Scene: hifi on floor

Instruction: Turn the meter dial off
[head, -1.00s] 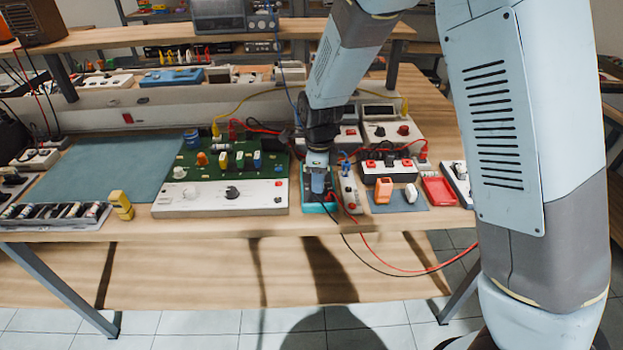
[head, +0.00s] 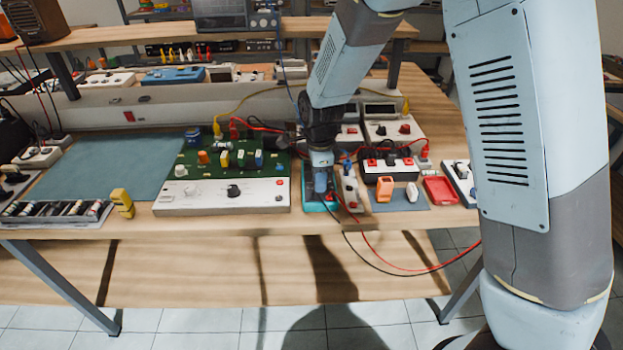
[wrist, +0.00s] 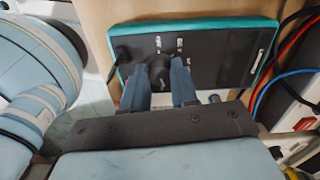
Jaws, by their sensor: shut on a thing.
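The meter (wrist: 220,55) has a dark face with a teal rim and fills the upper middle of the wrist view. Its black round dial (wrist: 158,70) sits between my fingertips. My gripper (wrist: 160,72) is shut on the dial, one grey-blue finger on each side. Small pale marks surround the dial, too small to read. In the head view the teal meter (head: 309,207) lies near the bench's front edge, mostly covered by my gripper (head: 321,192). The dial is hidden there.
A green circuit board with a white panel (head: 255,197) stands left of the meter. A white switch strip (head: 351,190) stands close on its right, with an orange block (head: 384,189) and red tray (head: 440,190) beyond. Red and black leads hang over the front edge.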

